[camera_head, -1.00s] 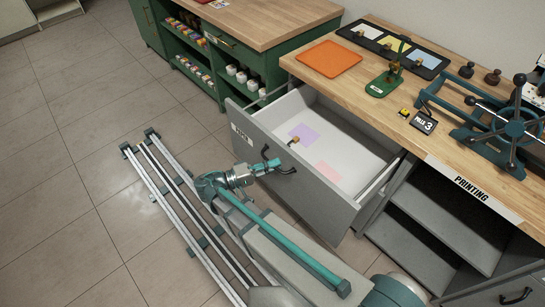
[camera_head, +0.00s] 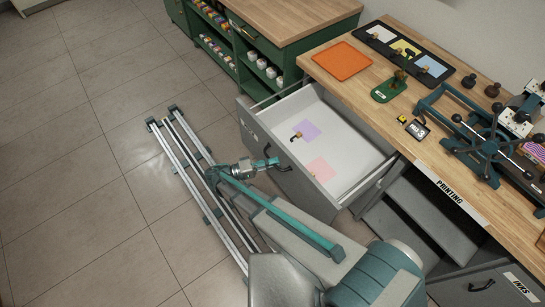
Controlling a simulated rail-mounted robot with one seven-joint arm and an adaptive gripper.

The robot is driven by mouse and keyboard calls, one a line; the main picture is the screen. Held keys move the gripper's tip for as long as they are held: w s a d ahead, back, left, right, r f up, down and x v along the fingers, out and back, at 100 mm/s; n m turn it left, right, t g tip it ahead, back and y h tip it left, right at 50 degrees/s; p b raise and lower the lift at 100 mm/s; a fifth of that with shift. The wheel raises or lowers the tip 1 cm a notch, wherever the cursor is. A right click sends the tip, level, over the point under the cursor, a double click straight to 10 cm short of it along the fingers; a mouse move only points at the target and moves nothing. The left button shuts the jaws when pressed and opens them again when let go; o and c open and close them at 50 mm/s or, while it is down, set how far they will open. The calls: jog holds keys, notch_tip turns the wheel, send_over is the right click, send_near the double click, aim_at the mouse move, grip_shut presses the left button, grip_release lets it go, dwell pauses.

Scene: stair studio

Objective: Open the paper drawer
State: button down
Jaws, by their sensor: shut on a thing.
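The grey paper drawer (camera_head: 318,192) is pulled well out of the bench in the head view. Inside lie a purple sheet (camera_head: 309,132), a pink sheet (camera_head: 321,169) and a small wooden-topped stamp or knob (camera_head: 297,136). My gripper (camera_head: 270,162) is at the drawer's front, shut on its dark handle (camera_head: 277,164). The fingers are small in this view and partly merge with the handle. The drawer's label shows only partly at the front's left end.
The wooden printing bench (camera_head: 436,150) carries an orange tray (camera_head: 341,61), a green stand (camera_head: 389,90) and a teal press (camera_head: 478,135). A green cabinet (camera_head: 240,55) stands at the back left. Floor rails (camera_head: 190,165) lie before the drawer. The tiled floor (camera_head: 90,180) at left is clear.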

jog(key=shift+a, duration=0.1)
dwell(0.3)
jog(key=c, duration=1.2)
grip_release()
